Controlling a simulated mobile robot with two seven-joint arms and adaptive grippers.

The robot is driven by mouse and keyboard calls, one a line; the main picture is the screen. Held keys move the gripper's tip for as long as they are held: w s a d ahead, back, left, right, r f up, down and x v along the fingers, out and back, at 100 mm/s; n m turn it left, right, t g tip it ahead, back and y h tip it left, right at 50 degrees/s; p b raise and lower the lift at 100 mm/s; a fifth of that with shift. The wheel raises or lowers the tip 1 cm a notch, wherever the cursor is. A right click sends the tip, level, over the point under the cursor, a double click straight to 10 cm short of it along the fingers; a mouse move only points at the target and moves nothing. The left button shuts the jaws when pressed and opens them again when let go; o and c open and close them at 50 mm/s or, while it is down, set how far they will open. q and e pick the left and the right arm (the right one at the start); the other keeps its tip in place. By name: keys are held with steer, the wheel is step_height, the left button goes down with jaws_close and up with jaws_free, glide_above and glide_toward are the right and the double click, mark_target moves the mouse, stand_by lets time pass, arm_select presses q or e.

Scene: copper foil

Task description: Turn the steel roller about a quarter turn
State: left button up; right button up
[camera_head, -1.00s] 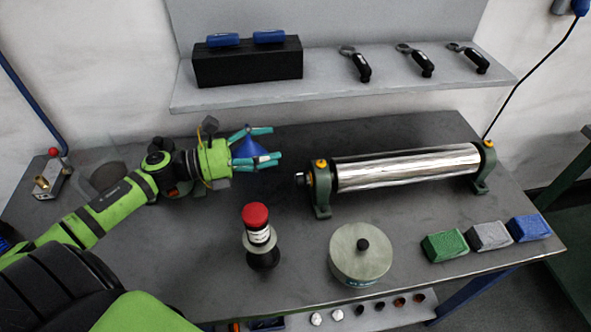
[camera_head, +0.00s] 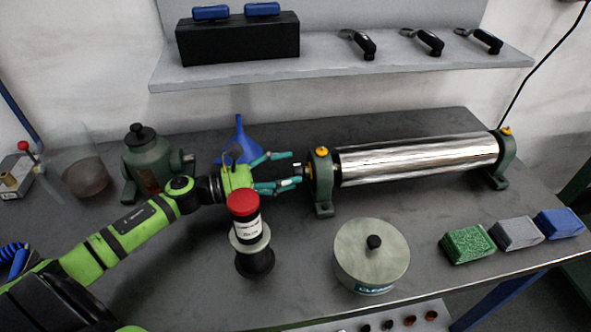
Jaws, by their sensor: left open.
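The steel roller (camera_head: 415,160) is a long shiny cylinder lying across the table. It is held between two dark green end brackets with yellow caps, the left bracket (camera_head: 322,182) and the right bracket (camera_head: 506,155). A short shaft end sticks out of the left bracket. My left gripper (camera_head: 293,170) has teal fingers spread open, pointing right, around or just beside that shaft end; I cannot tell whether they touch it. It holds nothing that I can see. My right gripper is not in view.
A red-capped bottle (camera_head: 246,232) stands close in front of my left gripper. A blue funnel (camera_head: 240,140) and a green container (camera_head: 148,160) stand behind my arm. A lidded round tin (camera_head: 371,255) and green, grey and blue blocks (camera_head: 516,233) lie in front of the roller.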

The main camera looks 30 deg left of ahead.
arm_select(q)
steer(key=shift+x, duration=1.15)
steer(key=c, duration=1.1)
steer(key=shift+r+n+p, duration=0.1)
steer(key=shift+n+p, duration=0.3)
steer(key=shift+p, duration=0.1)
steer(key=shift+c, duration=0.2)
steer(key=shift+r+n+p, duration=0.1)
steer(key=shift+n+p, duration=0.5)
steer(key=shift+n, duration=0.4)
steer(key=n+p, duration=0.2)
steer(key=n, duration=0.3)
steer(key=shift+a+g+p, duration=0.1)
steer(key=shift+g+p, duration=0.2)
steer(key=shift+p, duration=0.05)
steer(key=n+p, duration=0.1)
steer(key=n, duration=0.3)
steer(key=shift+g+p, duration=0.3)
steer(key=shift+p, duration=0.1)
steer(key=shift+n+g+p, duration=0.3)
steer(key=shift+n+p, duration=0.25)
steer(key=shift+n, duration=1.45)
